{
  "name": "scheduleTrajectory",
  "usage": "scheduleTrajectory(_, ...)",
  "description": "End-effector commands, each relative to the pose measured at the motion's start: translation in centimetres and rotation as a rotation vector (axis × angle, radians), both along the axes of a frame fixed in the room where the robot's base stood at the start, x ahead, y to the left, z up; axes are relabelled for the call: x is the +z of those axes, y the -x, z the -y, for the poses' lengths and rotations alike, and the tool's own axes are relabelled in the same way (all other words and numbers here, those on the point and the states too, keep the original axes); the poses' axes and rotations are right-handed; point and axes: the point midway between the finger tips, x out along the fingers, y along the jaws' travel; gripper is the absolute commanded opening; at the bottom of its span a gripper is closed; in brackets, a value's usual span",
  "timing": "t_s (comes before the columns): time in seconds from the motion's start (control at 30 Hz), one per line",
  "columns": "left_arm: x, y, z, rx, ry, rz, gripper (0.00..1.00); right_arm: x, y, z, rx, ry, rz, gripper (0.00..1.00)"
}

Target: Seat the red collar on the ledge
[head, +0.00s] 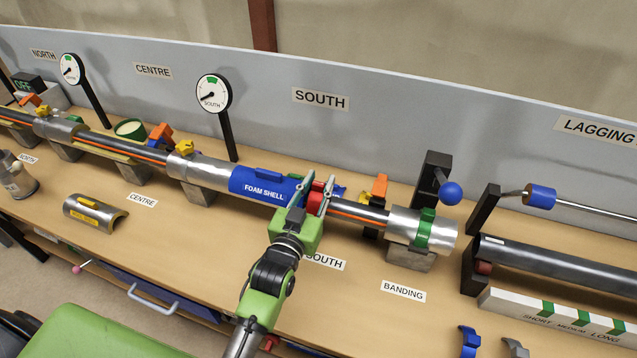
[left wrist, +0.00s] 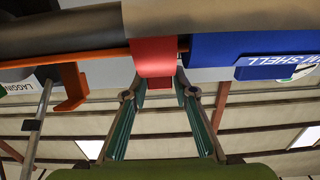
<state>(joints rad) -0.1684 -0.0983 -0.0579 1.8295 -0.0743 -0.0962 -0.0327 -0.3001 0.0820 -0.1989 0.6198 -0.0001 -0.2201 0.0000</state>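The red collar (head: 316,202) is on the pipe line at the right end of the blue foam shell (head: 262,186). My left gripper (head: 314,190) reaches up to it, with a finger on each side. In the left wrist view the red collar (left wrist: 154,52) shows between the foam shell and a bare grey pipe. The left gripper's fingertips (left wrist: 161,85) are closed in on its narrow lower tab, and it looks gripped. The fingers partly hide the collar in the head view. I cannot tell which part is the ledge. My right gripper is not in view.
An orange bracket (head: 379,188) stands right of the collar, and a green band (head: 425,229) circles the silver end section. A blue ball knob (head: 450,194) sticks out beyond it. The South gauge (head: 213,93) stands behind.

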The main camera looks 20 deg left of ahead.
Motion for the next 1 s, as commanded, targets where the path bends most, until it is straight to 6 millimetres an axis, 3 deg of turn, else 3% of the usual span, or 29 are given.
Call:
scheduleTrajectory(0.47,-0.1,0.7,0.0,0.000,0.000,-0.001,0.39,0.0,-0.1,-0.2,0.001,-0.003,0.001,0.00)
scheduleTrajectory(1.0,-0.2,10.4,-0.3,0.000,0.000,-0.004,0.39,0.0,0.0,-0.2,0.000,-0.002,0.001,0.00)
